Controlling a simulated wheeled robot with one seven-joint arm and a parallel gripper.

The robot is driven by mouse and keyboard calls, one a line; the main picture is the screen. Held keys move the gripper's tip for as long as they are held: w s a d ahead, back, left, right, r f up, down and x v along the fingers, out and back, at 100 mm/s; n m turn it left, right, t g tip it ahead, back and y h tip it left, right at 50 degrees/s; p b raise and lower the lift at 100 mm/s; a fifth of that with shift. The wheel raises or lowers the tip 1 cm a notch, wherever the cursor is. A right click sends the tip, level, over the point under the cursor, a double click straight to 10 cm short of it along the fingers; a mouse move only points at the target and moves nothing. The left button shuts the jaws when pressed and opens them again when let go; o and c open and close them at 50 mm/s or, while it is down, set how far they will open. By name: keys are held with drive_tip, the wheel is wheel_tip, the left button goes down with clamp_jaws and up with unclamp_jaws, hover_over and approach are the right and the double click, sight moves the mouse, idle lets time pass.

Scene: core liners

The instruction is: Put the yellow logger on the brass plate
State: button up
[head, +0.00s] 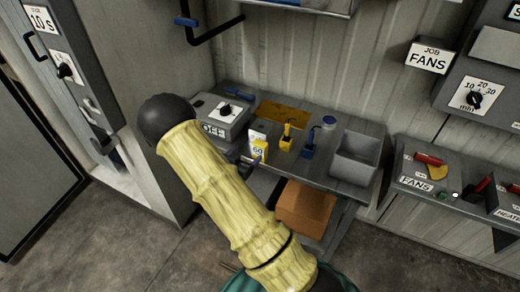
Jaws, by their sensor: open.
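The yellow logger (286,143) stands upright on the grey bench, just in front of the brass plate (283,113). It is a small yellow block with a dark and yellow upper part. The brass plate is a flat golden sheet at the back of the bench, with nothing clearly lying on it. My gripper (247,164) shows small and dark at the bench's front edge, left of the yellow logger and apart from it. It is open, and my arm partly hides it. A similar blue logger (307,151) stands just right of the yellow one.
A white and yellow item marked 60 (257,150) stands close beside my gripper. A blue-lidded jar (328,122) and an open grey bin (356,158) are at the right. A cardboard box (305,208) sits below.

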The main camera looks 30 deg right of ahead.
sight(260, 144)
drive_tip(key=p+x, duration=0.1)
drive_tip(key=x, duration=0.5)
drive_tip(key=shift+w+d, duration=0.1)
drive_tip(key=x, duration=0.1)
drive_tip(key=p+x, duration=0.1)
drive_tip(key=x, duration=0.1)
drive_tip(key=p+x, duration=0.1)
drive_tip(key=shift+d, duration=0.45)
drive_tip(key=shift+d+f, duration=0.1)
drive_tip(key=shift+d, duration=0.15)
drive_tip(key=shift+w+a, duration=0.1)
drive_tip(key=shift+a, duration=0.25)
drive_tip(key=shift+d, duration=0.1)
